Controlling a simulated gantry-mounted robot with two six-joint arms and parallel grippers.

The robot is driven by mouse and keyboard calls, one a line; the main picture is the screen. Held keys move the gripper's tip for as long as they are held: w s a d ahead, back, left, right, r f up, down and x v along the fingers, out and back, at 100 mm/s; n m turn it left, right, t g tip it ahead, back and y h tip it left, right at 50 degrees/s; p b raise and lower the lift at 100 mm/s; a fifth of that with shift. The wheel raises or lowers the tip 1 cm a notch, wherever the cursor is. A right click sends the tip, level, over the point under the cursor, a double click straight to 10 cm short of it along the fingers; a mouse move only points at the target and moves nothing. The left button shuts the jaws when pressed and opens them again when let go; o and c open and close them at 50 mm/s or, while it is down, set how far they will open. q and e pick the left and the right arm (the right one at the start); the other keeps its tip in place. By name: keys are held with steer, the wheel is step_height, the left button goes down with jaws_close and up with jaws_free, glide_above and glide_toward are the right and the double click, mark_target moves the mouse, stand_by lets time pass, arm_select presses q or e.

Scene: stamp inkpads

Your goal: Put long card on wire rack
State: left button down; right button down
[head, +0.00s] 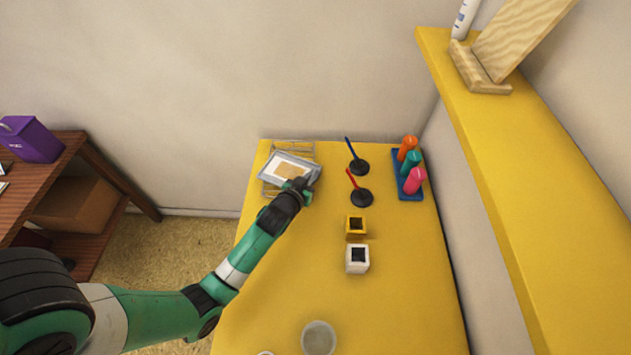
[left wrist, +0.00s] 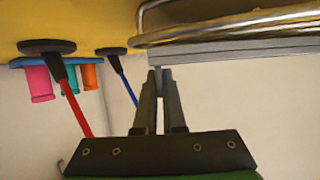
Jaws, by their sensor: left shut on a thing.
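The long card (head: 280,168) looks like a flat grey-edged panel with a white and tan face, at the back left of the yellow table. My left gripper (head: 304,184) is shut on its right end; in the left wrist view the fingers (left wrist: 159,75) pinch the grey edge (left wrist: 240,51). The wire rack (head: 305,147) lies under the panel, mostly hidden by it, with its bars showing at the back. Its bars (left wrist: 220,28) run close along the panel in the inverted left wrist view; I cannot tell whether they touch. My right gripper is not in view.
A blue-handled (head: 351,150) and a red-handled (head: 354,182) tool stand on black bases right of the rack. A blue tray (head: 410,193) holds orange, teal and pink pieces. Yellow (head: 356,235) and white (head: 357,266) blocks and a round dish (head: 318,338) are nearer. The right front is clear.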

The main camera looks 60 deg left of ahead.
arm_select(q)
steer(key=shift+s+d, duration=0.1)
steer(key=shift+s, duration=0.1)
steer(key=shift+w+f, duration=0.15)
steer(key=shift+f, duration=0.05)
steer(key=c, duration=1)
jaws_free()
steer(key=shift+s+r+p, duration=0.25)
steer(key=shift+r+p, duration=0.1)
steer(key=shift+p, duration=0.05)
steer(key=p+v, duration=0.3)
steer(key=v, duration=0.8)
steer(key=shift+s+d+p, duration=0.2)
steer(key=shift+p, duration=0.15)
